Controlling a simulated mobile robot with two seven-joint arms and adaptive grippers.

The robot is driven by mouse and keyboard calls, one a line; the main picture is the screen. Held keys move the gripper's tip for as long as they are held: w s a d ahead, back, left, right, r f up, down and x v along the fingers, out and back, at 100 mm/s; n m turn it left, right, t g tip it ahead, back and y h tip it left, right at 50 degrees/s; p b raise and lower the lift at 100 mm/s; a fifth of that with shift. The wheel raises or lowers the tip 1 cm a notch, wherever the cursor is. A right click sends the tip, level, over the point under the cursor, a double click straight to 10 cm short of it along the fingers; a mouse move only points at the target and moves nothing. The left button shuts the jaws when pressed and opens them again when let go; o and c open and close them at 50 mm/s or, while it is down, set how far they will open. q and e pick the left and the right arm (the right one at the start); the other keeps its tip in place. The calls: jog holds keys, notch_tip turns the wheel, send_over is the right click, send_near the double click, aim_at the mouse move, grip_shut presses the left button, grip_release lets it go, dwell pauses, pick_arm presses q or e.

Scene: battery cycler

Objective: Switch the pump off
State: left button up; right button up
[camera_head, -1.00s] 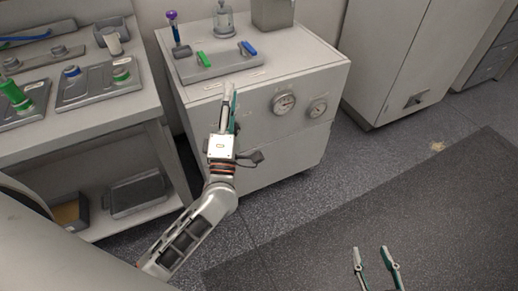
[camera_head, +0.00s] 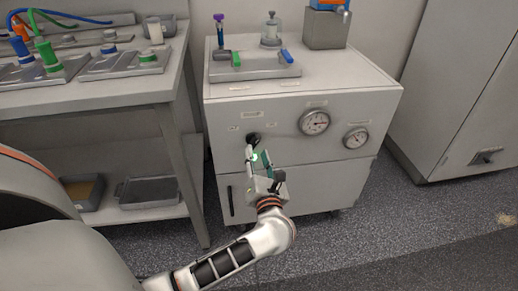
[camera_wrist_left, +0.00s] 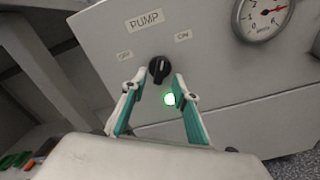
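The black pump knob (camera_wrist_left: 159,69) is on the front of a white cabinet, below the PUMP label (camera_wrist_left: 145,20). Its off mark (camera_wrist_left: 124,55) is on the left and its on mark (camera_wrist_left: 183,37) on the right. I cannot clearly tell which mark the knob points to. A green lamp (camera_wrist_left: 169,99) glows just below it. The knob (camera_head: 253,138) also shows in the head view. My left gripper (camera_wrist_left: 159,77) is open, its fingertips on either side of the knob; contact cannot be told. In the head view the left gripper (camera_head: 257,154) is just below the knob. My right gripper is out of view.
Two round gauges (camera_head: 314,122) (camera_head: 356,138) are right of the knob. Valves with green (camera_head: 236,59) and blue (camera_head: 287,55) handles stand on the cabinet (camera_head: 375,92). A bench (camera_head: 120,95) is at left.

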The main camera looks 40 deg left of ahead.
aim_at(255, 144)
pick_arm(q)
jog(key=shift+b+x, duration=0.3)
jog(key=shift+x, duration=2.05)
grip_shut()
